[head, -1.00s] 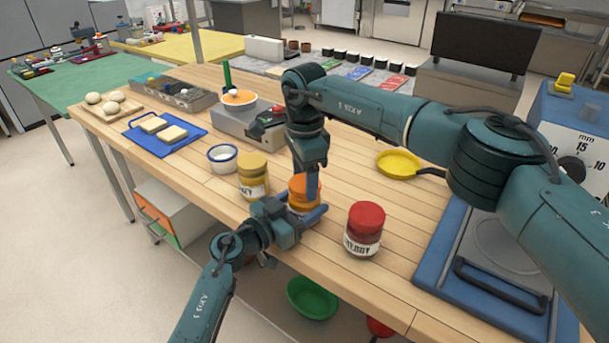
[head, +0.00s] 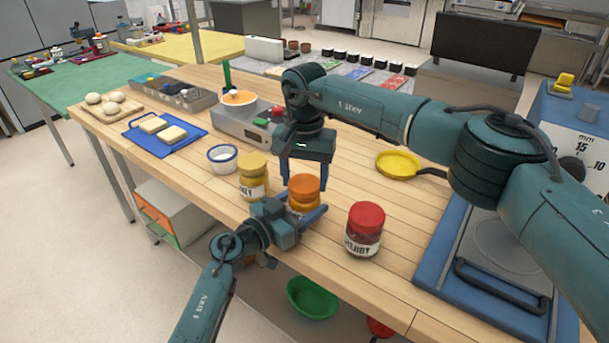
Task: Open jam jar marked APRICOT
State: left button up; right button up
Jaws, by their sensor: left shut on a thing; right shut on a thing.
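The orange-lidded jar (head: 304,206) stands upright on the wooden table near its front edge. Its label is hidden behind my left gripper. My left gripper (head: 307,214) reaches in low from the front left and is shut on the jar's body. My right gripper (head: 304,184) points down from above, with a finger on either side of the orange lid (head: 305,182), and is shut on it. The lid sits on top of the jar; I cannot tell how tight it is.
A yellow-lidded jar (head: 253,177) stands close on the left, and a red-lidded jar (head: 364,229) stands to the right. A white bowl (head: 222,158), a yellow pan (head: 398,165) and a blue-framed appliance (head: 428,262) are also on the table.

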aim_at(305, 182)
jog(key=shift+r, duration=0.2)
jog(key=shift+r, duration=0.9)
jog(key=shift+r, duration=2)
pick_arm(q)
jog(key=o, duration=2)
jog(key=shift+c, duration=0.2)
